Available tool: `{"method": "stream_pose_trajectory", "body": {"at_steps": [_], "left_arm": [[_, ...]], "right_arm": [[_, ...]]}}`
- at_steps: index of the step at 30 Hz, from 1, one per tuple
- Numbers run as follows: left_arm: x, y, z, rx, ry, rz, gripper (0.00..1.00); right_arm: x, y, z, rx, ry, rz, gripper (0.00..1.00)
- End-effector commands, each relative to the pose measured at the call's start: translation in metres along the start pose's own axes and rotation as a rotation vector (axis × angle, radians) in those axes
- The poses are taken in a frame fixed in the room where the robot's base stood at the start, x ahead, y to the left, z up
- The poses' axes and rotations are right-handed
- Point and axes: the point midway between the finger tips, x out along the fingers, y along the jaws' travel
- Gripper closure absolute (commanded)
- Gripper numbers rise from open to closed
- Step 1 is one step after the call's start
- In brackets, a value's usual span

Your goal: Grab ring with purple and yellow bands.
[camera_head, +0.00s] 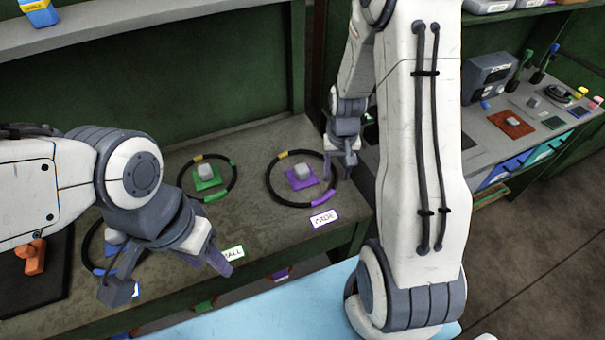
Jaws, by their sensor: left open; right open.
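The ring with purple and yellow bands (325,198) is a black hoop lying flat on the workbench. Its yellow band is at the back left and its purple band at the front right. It lies around a purple square base with a grey block (302,171). My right gripper (343,158) is open, fingers pointing down at the ring's right edge. It covers part of that edge, and I cannot tell whether a finger touches the ring. My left gripper (172,276) is open and empty at the front left, well away from this ring.
A ring with green and yellow bands (234,180) lies to the left around a green base. A ring with a blue band (86,250) is partly hidden behind my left arm. An orange object (34,257) sits on a dark mat. A side bench (485,140) holds tools and blue bins.

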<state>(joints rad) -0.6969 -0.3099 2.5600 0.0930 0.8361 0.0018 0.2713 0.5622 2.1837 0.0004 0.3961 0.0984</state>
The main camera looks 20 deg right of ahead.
Motion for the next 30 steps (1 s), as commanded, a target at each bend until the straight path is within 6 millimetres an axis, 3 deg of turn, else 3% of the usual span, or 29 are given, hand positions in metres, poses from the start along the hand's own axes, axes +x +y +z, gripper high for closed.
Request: {"method": "stream_pose_trajectory", "body": {"at_steps": [4, 7, 8, 30], "left_arm": [[0.0003, 0.0, 0.0001, 0.0, 0.0, 0.0, 0.5], [0.0003, 0.0, 0.0, 0.0, 0.0, 0.0, 0.5], [0.0003, 0.0, 0.0, 0.0, 0.0, 0.0, 0.5], [0.0002, 0.0, 0.0, 0.0, 0.0, 0.0, 0.5]], "right_arm": [[-0.0002, -0.0001, -0.0001, 0.0, 0.001, 0.0, 0.55], [-0.0003, -0.0001, -0.0002, 0.0, 0.001, 0.0, 0.93], [-0.0003, -0.0001, -0.0002, 0.0, 0.001, 0.0, 1.0], [-0.0008, -0.0002, -0.0004, 0.0, 0.001, 0.0, 1.0]]}}
